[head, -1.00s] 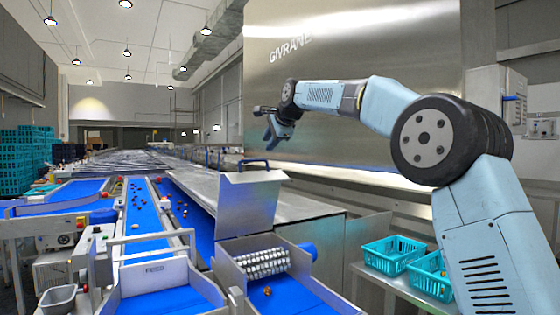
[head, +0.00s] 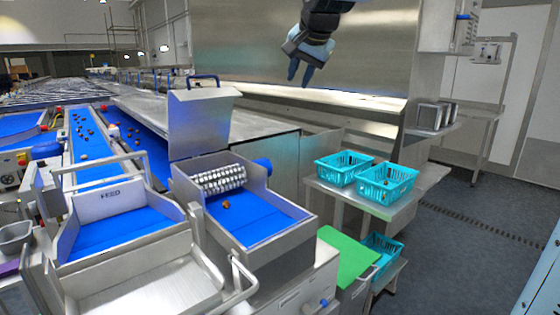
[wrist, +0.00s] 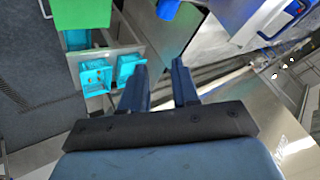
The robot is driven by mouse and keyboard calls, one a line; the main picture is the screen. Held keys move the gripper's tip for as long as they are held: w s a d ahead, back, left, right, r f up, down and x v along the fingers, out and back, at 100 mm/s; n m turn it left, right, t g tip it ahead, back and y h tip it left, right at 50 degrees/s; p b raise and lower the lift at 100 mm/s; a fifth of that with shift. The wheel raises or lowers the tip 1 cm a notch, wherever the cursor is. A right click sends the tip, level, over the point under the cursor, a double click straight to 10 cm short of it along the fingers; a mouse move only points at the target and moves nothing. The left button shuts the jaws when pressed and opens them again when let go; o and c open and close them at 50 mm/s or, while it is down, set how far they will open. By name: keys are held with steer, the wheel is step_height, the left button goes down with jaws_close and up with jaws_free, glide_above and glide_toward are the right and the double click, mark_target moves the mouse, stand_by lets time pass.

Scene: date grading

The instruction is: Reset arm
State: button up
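My gripper (head: 299,70) hangs at the top middle of the head view, in front of the large steel panel and above the steel counter. Its fingers point down. In the wrist view my gripper (wrist: 162,78) shows two dark blue fingers with a clear gap and nothing between them. It is well above the teal baskets and touches nothing that I can see. Most of my arm is outside the head view.
Teal baskets (head: 387,184) stand on a steel stand at the right, another (head: 383,252) below. A green board (head: 345,258) lies in front of them. Blue conveyors (head: 92,150) with dates run at the left. A roller unit (head: 219,179) stands mid-view. Grey floor (head: 465,240) is open at right.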

steer(key=s+d+f+n, duration=0.1)
steer(key=s+d+f, duration=0.5)
steer(key=s, duration=0.3)
steer(key=s+d+f+n+g+h, duration=0.1)
steer(key=s+d+f+n, duration=0.1)
steer(key=s+d+f, duration=0.4)
steer(key=s+d+f+n+g+h, duration=0.1)
steer(key=s+d+f, duration=0.5)
steer(key=s+f, duration=0.3)
steer(key=s, duration=0.4)
steer(key=shift+s+d+f+n, duration=0.2)
steer(key=shift+d+f+n, duration=0.1)
steer(key=shift+d, duration=0.05)
